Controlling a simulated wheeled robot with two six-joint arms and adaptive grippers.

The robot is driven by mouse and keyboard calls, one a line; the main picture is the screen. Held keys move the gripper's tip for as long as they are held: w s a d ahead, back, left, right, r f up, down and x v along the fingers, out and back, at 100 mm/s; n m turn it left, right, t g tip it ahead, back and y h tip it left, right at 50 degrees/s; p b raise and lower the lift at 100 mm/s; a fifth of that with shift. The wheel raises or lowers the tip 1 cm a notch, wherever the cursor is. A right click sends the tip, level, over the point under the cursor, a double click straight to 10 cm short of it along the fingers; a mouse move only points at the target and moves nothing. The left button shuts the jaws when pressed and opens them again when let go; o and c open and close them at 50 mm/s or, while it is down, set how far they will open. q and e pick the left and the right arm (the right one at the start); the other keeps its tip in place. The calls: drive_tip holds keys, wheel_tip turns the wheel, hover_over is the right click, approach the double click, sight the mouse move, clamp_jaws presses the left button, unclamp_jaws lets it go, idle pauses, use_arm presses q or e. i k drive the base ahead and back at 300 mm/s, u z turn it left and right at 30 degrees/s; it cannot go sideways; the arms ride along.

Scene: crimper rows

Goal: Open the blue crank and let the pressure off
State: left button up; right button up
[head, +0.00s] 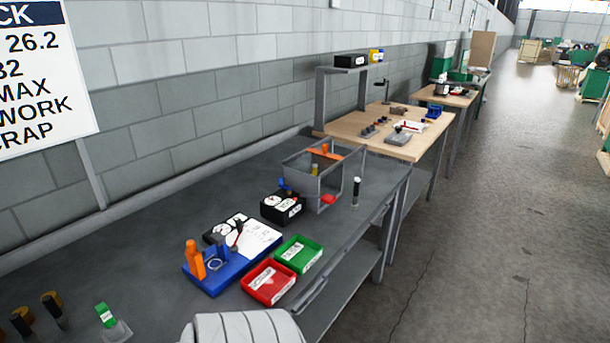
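A small blue part (284,186), possibly the blue crank, stands up behind a black box (282,209) with white round markings on the grey bench. Its shape and whether it is open or shut are too small to tell. Nearer, a blue base plate (208,284) carries an orange upright (195,260), a blue upright piece and a ring. A white sheet with a red-tipped lever and a black panel with white discs lie beside it. Neither of my grippers is in view.
A red tray (269,283) and a green tray (299,254) sit at the grey bench's (150,262) front edge. A grey open frame (322,188) with an orange piece stands behind. Dark knobs are at lower left. A wooden table (345,126) stands beyond; the right aisle is clear.

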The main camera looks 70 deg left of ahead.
sight(281, 179)
drive_tip(key=u, duration=0.2)
drive_tip(key=i, duration=1.5)
drive_tip(key=u, duration=1.2)
drive_tip(key=i, duration=0.85)
drive_tip(key=u, duration=0.95)
